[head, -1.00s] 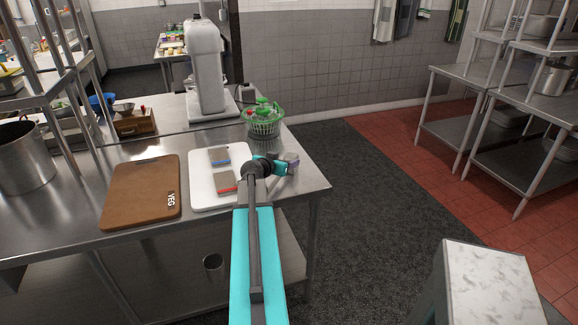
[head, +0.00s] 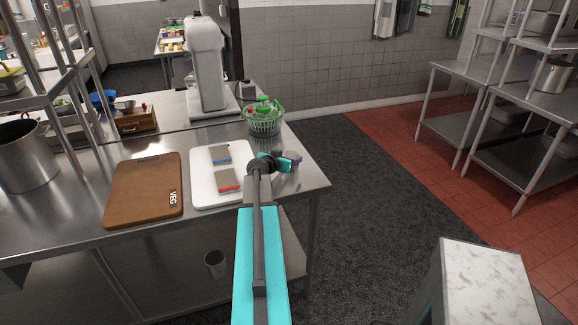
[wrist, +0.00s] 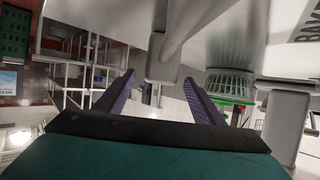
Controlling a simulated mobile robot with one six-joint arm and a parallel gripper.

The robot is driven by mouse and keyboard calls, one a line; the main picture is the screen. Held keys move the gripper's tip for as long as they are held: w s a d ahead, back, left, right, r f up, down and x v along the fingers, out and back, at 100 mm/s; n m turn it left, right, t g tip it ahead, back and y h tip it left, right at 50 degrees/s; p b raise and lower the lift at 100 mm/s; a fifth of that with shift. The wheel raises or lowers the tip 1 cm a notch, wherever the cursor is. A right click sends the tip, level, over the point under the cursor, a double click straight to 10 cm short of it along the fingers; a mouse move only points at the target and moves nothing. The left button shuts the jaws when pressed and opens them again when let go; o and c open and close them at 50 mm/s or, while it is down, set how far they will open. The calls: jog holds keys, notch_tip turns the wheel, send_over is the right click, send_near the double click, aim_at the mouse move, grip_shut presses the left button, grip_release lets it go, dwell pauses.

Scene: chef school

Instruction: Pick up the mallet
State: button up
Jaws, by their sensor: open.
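My gripper (head: 294,158) is over the right end of the steel counter, beside the white board. In the wrist view its two purple fingers (wrist: 160,77) are apart. A pale grey metal thing, seemingly the mallet (wrist: 164,66), shows between the fingertips, with a blocky end and a round bar (wrist: 185,28) running up the picture. I cannot tell whether the fingers touch it. In the head view I cannot make out the mallet clearly; my arm and gripper cover that spot.
A green salad spinner (head: 263,120) and a white mixer (head: 207,65) stand behind. The counter's right edge is close to my gripper.

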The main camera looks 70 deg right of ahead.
jog(key=c, duration=1.6)
jog(key=shift+o, duration=0.2)
jog(key=shift+r, duration=0.25)
jog(key=shift+r+b, duration=1)
jog(key=shift+r, duration=0.45)
jog(key=s+a+b, duration=0.5)
jog(key=s+a, duration=0.1)
jog(key=a, duration=0.2)
jog(key=shift+a+r+b, duration=0.4)
jog(key=b, duration=0.5)
jog(key=shift+s+a+r+b, duration=0.1)
jog(key=shift+s+b, duration=0.05)
jog(key=shift+b, duration=0.2)
jog(key=b, duration=0.5)
jog(key=shift+s+a, duration=0.2)
jog(key=shift+a, duration=0.1)
jog(key=a+b, duration=0.1)
jog(key=b, duration=0.4)
jog(key=shift+s, duration=0.15)
